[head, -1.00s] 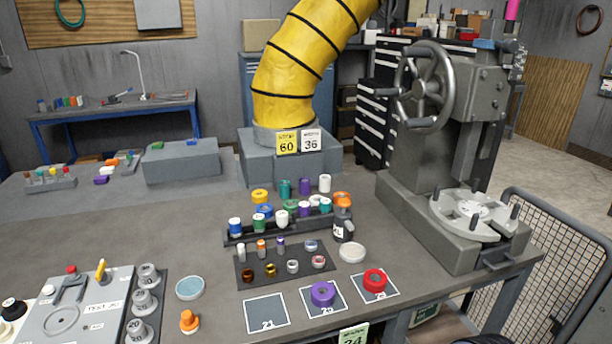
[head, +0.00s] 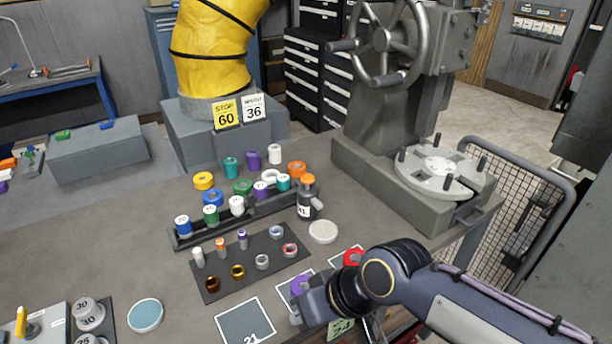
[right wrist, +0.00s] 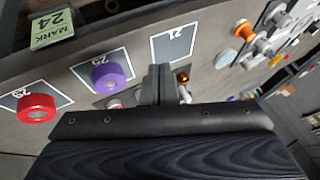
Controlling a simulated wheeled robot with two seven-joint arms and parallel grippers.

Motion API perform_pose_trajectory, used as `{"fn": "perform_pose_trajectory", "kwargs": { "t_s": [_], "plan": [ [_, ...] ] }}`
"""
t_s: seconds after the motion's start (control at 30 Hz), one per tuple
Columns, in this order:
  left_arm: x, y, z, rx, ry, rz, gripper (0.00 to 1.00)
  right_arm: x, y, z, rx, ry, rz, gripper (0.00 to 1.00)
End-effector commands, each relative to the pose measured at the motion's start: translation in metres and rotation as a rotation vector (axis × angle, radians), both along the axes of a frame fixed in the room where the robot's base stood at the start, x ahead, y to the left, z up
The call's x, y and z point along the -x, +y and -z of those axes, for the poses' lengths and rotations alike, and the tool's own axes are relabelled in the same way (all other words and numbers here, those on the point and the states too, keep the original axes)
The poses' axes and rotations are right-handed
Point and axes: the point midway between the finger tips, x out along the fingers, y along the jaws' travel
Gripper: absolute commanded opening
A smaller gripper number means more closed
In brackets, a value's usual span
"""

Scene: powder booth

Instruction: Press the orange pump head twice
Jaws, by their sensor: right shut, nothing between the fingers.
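The orange pump head (head: 307,181) sits on top of a dark bottle (head: 306,205) with a pale label, upright at the right end of the black rack in the head view. My right gripper (head: 296,319) is at the front of the table, beside the purple ring, well nearer to me than the bottle and apart from it. In the right wrist view its fingers (right wrist: 162,75) are together and empty. I cannot make out the pump bottle in the right wrist view. My left gripper is not in view.
A black rack (head: 250,222) with several coloured-cap bottles stands left of the pump bottle. A white round dish (head: 322,232) lies in front of it. Purple (right wrist: 110,76) and red (right wrist: 36,107) rings lie on marked squares. A heavy press (head: 400,165) stands to the right.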

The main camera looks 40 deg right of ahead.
Motion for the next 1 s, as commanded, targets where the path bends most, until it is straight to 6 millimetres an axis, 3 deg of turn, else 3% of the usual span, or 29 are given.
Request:
{"fn": "perform_pose_trajectory", "kwargs": {
  "t_s": [0.17, 0.4, 0.6, 0.8, 1.0],
  "plan": [
    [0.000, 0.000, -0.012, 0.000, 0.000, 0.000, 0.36, -0.050, -0.031, -0.045, 0.008, -0.019, 0.119, 0.00],
    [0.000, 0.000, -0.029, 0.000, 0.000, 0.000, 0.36, -0.160, -0.108, -0.112, -0.011, -0.081, 0.353, 0.00],
    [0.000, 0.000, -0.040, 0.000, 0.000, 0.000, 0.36, -0.231, -0.178, -0.139, -0.054, -0.141, 0.515, 0.00],
    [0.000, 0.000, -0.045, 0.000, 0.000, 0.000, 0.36, -0.262, -0.220, -0.145, -0.085, -0.177, 0.602, 0.00],
    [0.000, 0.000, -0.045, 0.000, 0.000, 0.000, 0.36, -0.267, -0.227, -0.146, -0.091, -0.187, 0.618, 0.00]
  ]
}}
